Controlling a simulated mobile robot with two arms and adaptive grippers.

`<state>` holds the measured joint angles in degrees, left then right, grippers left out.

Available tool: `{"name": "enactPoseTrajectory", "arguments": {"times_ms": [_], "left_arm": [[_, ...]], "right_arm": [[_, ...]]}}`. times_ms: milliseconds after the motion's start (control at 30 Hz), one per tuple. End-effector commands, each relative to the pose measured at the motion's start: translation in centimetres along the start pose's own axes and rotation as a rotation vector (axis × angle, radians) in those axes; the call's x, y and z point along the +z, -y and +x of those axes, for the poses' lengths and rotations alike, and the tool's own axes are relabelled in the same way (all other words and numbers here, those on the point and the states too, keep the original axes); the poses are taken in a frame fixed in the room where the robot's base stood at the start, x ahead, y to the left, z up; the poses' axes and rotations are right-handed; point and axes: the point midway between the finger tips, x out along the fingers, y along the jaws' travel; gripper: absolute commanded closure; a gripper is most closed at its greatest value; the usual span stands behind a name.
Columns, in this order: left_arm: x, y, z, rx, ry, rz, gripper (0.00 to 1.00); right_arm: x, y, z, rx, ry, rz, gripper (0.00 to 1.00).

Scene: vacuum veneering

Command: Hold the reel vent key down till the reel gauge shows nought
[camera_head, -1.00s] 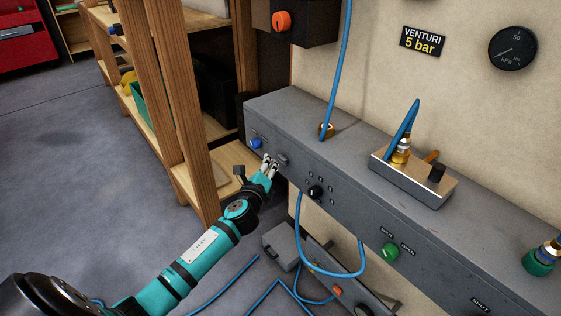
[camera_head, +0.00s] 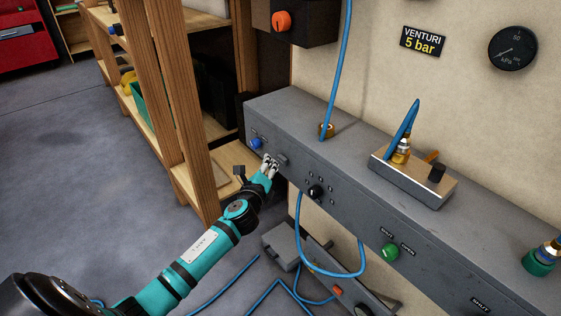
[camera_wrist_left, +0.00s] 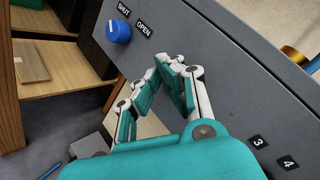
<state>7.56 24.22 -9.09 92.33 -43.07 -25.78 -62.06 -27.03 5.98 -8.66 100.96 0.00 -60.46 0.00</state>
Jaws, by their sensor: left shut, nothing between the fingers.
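My left gripper (camera_head: 270,161) is shut and empty, with its fingertips at the front face of the long grey box. In the left wrist view its fingertips (camera_wrist_left: 172,64) are close together against that face, right of a blue knob (camera_wrist_left: 118,31) marked SHUT and OPEN. A small grey piece (camera_head: 283,159), perhaps the vent key, shows just right of the fingertips in the head view. I cannot tell whether they touch it. A round black kPa gauge (camera_head: 513,48) hangs on the wall, its needle pointing lower left. I cannot tell if it is the reel gauge. My right gripper is not in view.
The grey box (camera_head: 225,112) has a black selector knob (camera_head: 316,191) and a green valve knob (camera_head: 391,251). A wooden shelf (camera_head: 193,120) stands close on the left. Blue hoses (camera_head: 300,220) hang below the box and lie on the floor.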

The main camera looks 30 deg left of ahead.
Motion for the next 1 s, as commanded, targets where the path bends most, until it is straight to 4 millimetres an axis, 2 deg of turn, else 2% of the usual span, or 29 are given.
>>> {"name": "enactPoseTrajectory", "arguments": {"times_ms": [1000], "left_arm": [[-0.54, 0.58, 1.0, 0.0, 0.0, -0.001, 1.0]], "right_arm": [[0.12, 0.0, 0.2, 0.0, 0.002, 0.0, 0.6]]}}
